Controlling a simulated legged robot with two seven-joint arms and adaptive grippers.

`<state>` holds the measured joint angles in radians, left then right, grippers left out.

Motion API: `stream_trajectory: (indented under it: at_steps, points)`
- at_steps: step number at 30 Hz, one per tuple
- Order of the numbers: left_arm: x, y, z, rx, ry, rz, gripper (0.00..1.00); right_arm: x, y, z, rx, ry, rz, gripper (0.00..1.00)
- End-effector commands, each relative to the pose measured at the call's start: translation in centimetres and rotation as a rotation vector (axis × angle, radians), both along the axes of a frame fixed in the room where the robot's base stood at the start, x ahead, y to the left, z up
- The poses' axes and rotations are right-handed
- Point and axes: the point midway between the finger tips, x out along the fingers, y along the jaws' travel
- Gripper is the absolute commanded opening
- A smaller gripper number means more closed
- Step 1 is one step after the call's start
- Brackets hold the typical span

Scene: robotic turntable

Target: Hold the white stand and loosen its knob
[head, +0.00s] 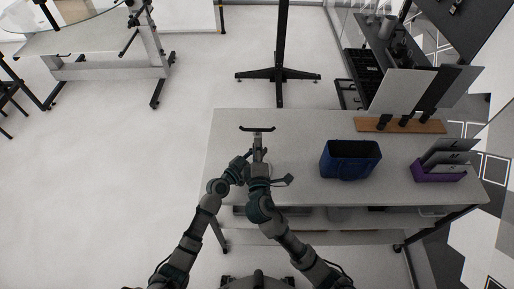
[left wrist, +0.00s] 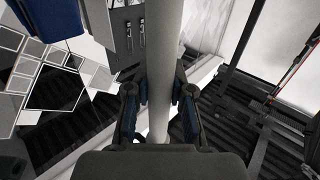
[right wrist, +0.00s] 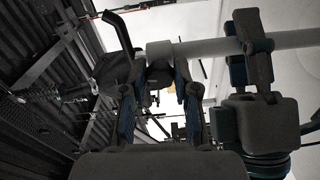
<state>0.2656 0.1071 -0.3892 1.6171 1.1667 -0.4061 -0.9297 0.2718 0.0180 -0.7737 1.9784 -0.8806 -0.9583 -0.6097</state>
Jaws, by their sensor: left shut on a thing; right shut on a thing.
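The white stand (head: 257,142) stands upright on the table, with a dark crossbar (head: 257,129) on top. In the left wrist view its white pole (left wrist: 163,60) runs between the fingers of my left gripper (left wrist: 159,98), which is shut on it. In the right wrist view the pole (right wrist: 205,49) and its wider collar (right wrist: 163,53) lie across the picture. My left gripper (right wrist: 250,50) shows there around the pole, right of the collar. My right gripper (right wrist: 160,88) is shut at the dark knob (right wrist: 159,76) beside the collar; its fingers largely hide the knob.
The light table (head: 300,130) carries a blue bin (head: 350,160), a purple file holder (head: 440,174) and a wooden board (head: 400,124) with dark items, all to the right of the stand. My two forearms are close together at the stand. The table left of the bin is mostly clear.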

Motion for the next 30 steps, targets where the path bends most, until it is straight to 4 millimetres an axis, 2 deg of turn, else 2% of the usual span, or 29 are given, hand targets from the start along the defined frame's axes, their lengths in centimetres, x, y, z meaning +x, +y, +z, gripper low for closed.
stream_trajectory:
  at_steps: [1,3,4,12,16,30]
  points:
    - [-0.3,-0.5,-0.2,0.001,0.003,-0.011,0.0,-0.1,0.3,-0.4,0.001,0.008,0.009,0.34]
    - [-0.3,-0.5,-0.2,0.001,0.003,-0.01,0.0,-0.1,0.3,-0.4,0.001,0.007,0.008,0.52]
    - [-0.2,-0.4,-0.2,0.001,0.003,-0.009,0.0,-0.1,0.3,-0.3,0.001,0.007,0.007,0.55]
    - [-0.2,-0.2,-0.1,0.001,0.002,-0.005,0.0,-0.1,0.1,-0.2,0.001,0.003,0.002,0.55]
    - [-0.2,-0.1,-0.1,0.001,0.002,-0.003,0.0,-1.0,0.0,-0.2,0.002,0.003,0.003,0.55]
    - [-0.1,0.0,-0.2,0.001,0.003,-0.001,0.0,-10.3,-0.5,-0.4,0.002,0.007,0.004,0.55]
